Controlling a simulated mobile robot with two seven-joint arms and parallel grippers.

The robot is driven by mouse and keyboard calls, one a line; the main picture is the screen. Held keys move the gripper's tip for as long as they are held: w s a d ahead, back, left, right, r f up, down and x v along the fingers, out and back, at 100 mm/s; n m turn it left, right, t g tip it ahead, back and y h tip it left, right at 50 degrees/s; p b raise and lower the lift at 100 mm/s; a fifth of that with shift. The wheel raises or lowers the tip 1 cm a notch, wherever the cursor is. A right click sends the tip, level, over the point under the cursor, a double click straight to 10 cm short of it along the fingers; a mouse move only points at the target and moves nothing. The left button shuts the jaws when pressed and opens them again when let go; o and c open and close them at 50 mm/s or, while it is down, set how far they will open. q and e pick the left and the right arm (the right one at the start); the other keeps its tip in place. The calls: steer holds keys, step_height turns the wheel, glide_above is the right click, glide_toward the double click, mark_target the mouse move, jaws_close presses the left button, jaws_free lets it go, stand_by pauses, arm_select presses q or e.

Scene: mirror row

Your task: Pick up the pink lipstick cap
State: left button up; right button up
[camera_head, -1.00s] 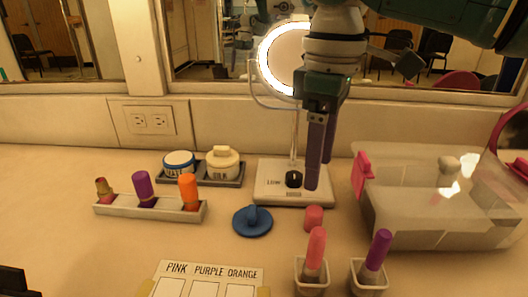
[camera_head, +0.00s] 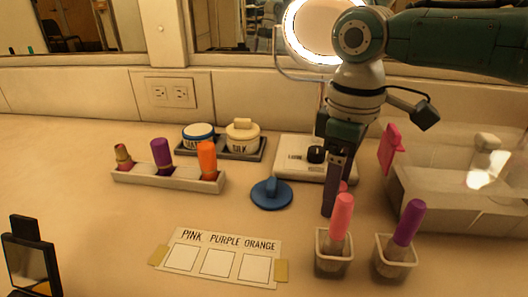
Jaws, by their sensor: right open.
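A short pink cap (camera_head: 343,187) stands on the counter, just behind the top of a pink-topped item (camera_head: 341,216) in a small clear cup. Only a small part of it shows; my gripper and the pink-topped item hide the rest. My right gripper (camera_head: 332,205) points down, open, with its dark fingers at the cap's left side in the picture. I cannot tell whether they touch or straddle it. My left gripper is not in view.
A second cup holds a purple-topped item (camera_head: 408,222). A clear box (camera_head: 455,205) stands right.

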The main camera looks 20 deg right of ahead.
jaws_close()
stand_by(0.5)
